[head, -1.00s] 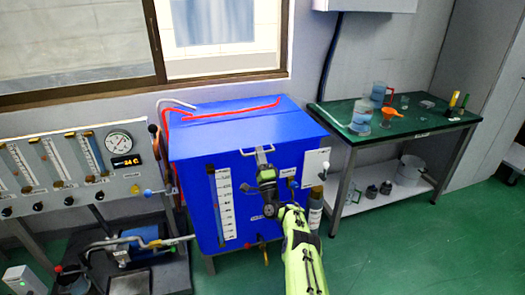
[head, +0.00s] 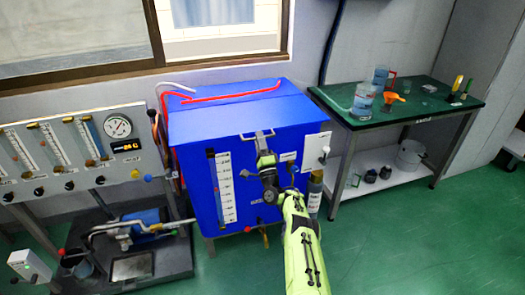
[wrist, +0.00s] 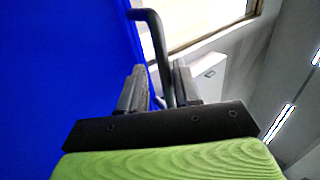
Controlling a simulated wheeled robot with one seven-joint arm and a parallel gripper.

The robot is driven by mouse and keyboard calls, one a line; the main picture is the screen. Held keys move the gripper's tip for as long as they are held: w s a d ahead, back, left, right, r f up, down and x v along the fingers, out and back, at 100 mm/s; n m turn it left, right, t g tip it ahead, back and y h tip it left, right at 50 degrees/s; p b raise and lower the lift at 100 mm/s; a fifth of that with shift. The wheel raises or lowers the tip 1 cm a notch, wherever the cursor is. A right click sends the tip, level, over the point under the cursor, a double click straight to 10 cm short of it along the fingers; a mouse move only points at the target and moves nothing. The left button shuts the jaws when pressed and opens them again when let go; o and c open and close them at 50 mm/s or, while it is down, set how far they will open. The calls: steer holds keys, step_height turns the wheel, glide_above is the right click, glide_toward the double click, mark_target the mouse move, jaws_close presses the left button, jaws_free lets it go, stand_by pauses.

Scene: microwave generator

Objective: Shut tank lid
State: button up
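The blue tank (head: 275,190) stands in the middle of the head view. Its blue lid (head: 235,115) looks flat across the top; I cannot tell if a small gap is left at its edge. A grey bar handle (head: 257,134) is at the lid's front edge. My gripper (head: 264,152) is at this handle, in front of the tank. In the wrist view, the handle (wrist: 160,55) passes between the two separated fingers of my gripper (wrist: 160,85), nearer the right finger. The fingers look open around the bar; firm contact is not visible.
A red tube (head: 225,96) lies over the tank top. A gauge panel (head: 75,150) and a pump bench (head: 135,260) are at the left. A green-topped table (head: 420,105) with glassware stands at the right. Green floor (head: 400,240) is clear at the front right.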

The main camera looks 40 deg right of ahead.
steer(key=p+v, duration=0.7)
steer(key=v, duration=0.8)
steer(key=shift+s, duration=0.15)
